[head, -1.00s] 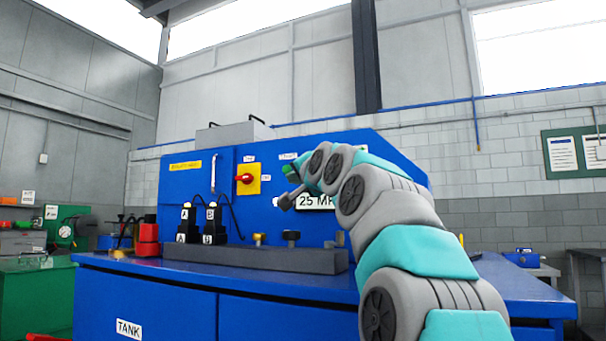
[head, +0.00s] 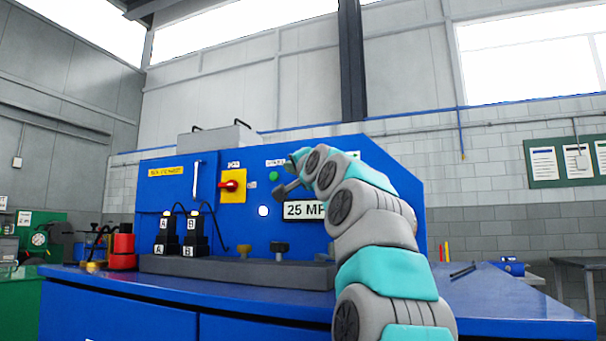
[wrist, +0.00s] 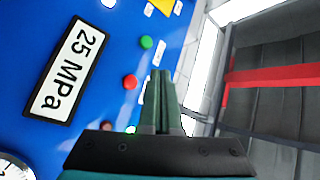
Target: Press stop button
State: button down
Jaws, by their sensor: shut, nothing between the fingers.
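A round red button (wrist: 130,82) is on the blue panel in the wrist view, with a round green button (wrist: 146,42) near it. The green one also shows in the head view (head: 274,176); there the red one is hidden behind my arm. My gripper (wrist: 161,76) is shut and empty, its fingertips just right of the red button in the wrist picture. Whether they touch the panel cannot be told. In the head view my gripper (head: 282,191) is in front of the panel, left of my wrist.
The blue cabinet panel (head: 365,235) carries a 25 MPa display (head: 303,211) and a red switch on a yellow plate (head: 232,186). Black fittings (head: 166,236) and a grey block (head: 230,272) stand on the blue bench top (head: 490,305), which is mostly clear at right.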

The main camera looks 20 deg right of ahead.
jog(key=w+d+p, duration=0.3)
jog(key=w+d, duration=0.1)
jog(key=shift+w+d, duration=0.2)
jog(key=shift+d, duration=0.1)
jog(key=shift+w+d+r, duration=0.1)
jog(key=shift+w, duration=0.05)
dwell(2.0)
jog(key=shift+w+d, duration=0.15)
jog(key=shift+d, duration=0.05)
jog(key=shift+a, duration=0.1)
dwell(0.4)
jog(key=shift+s+a, duration=0.25)
jog(key=shift+s+a, duration=0.1)
jog(key=shift+s+a+b, duration=1)
jog(key=shift+s+a, duration=0.7)
